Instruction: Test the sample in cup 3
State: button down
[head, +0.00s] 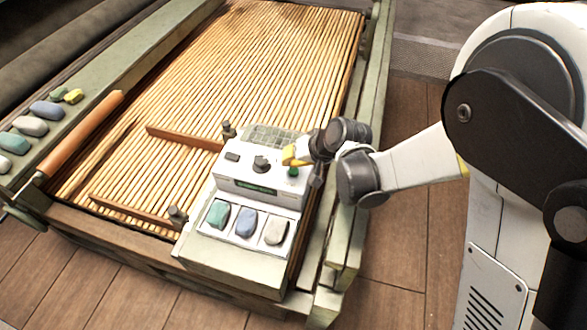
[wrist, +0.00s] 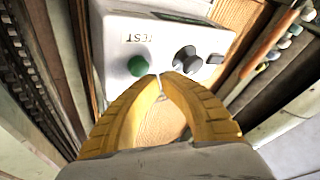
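A white-and-green tester box (head: 262,178) stands on the slatted bed. Its sloped front holds three cups in a row: a teal lump (head: 218,214), a blue lump (head: 246,222) and a pale beige lump (head: 276,231). I cannot read any cup numbers. The top panel has a dark knob (head: 260,163) and a green button (head: 292,172). In the wrist view the green button (wrist: 138,66) sits beside the word TEST, with the dark knob (wrist: 186,60) to its right. My gripper (wrist: 160,77) has its yellow fingertips together, empty, close to the button; contact cannot be told.
A green side rail (head: 50,140) at the left carries several coloured lumps. An orange-brown roller (head: 80,135) lies along it. Brown wooden bars (head: 130,209) cross the slats left of the tester. Wooden floor (head: 390,250) is clear at the right.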

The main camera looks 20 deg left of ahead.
aim_at(290, 169)
jog(key=shift+f, duration=0.1)
jog(key=shift+f+b, duration=0.35)
jog(key=shift+b, duration=0.15)
jog(key=shift+f+b, duration=0.5)
dwell(0.6)
dwell(0.4)
jog(key=shift+r+p, duration=0.65)
jog(key=shift+r, duration=0.35)
jog(key=shift+r+p, duration=1.7)
jog(key=shift+r, duration=0.8)
